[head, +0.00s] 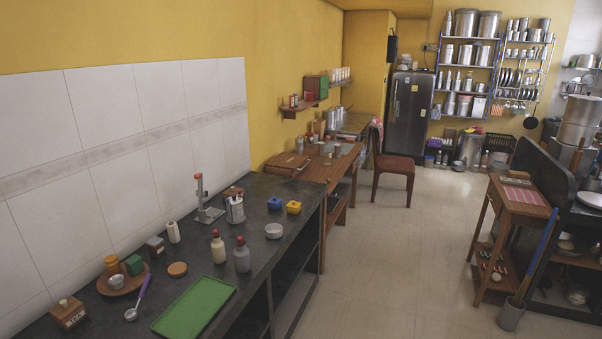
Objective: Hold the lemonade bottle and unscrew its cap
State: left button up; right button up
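Two small bottles with red caps stand upright on the dark counter, close together. One is a cream-coloured bottle (218,250); the other is a greyish bottle (241,260) just to its right and nearer. Labels are too small to read, so I cannot tell which one is the lemonade bottle. The red cap (216,233) of the cream bottle and the red cap (240,240) of the greyish bottle both sit on their necks. Neither of my grippers is in view.
A green tray (194,309) lies in front of the bottles. A ladle (138,299), a round wooden lid (177,269), a metal bowl (273,231), a metal canister (235,209) and blue and yellow pots (293,207) surround them. Open floor (375,270) lies right of the counter.

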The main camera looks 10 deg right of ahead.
aim_at(327, 147)
jog(key=i+l+z, duration=0.35)
jog(key=i, duration=0.2)
jog(key=i+l+z, duration=0.4)
jog(key=i, duration=0.25)
jog(key=i+z, duration=0.35)
jog(key=i, duration=0.25)
jog(key=i+u, duration=0.3)
jog(key=i, duration=0.2)
jog(key=i+l+u, duration=0.25)
jog(key=i, duration=0.25)
jog(key=i+l+u, duration=0.3)
jog(key=i, duration=0.2)
jog(key=i+l+u, duration=1.05)
jog(key=l, duration=0.25)
jog(key=l+u, duration=0.2)
jog(key=l, duration=0.15)
jog(key=i+l+u, duration=0.25)
jog(key=l, duration=0.2)
jog(key=k, duration=0.1)
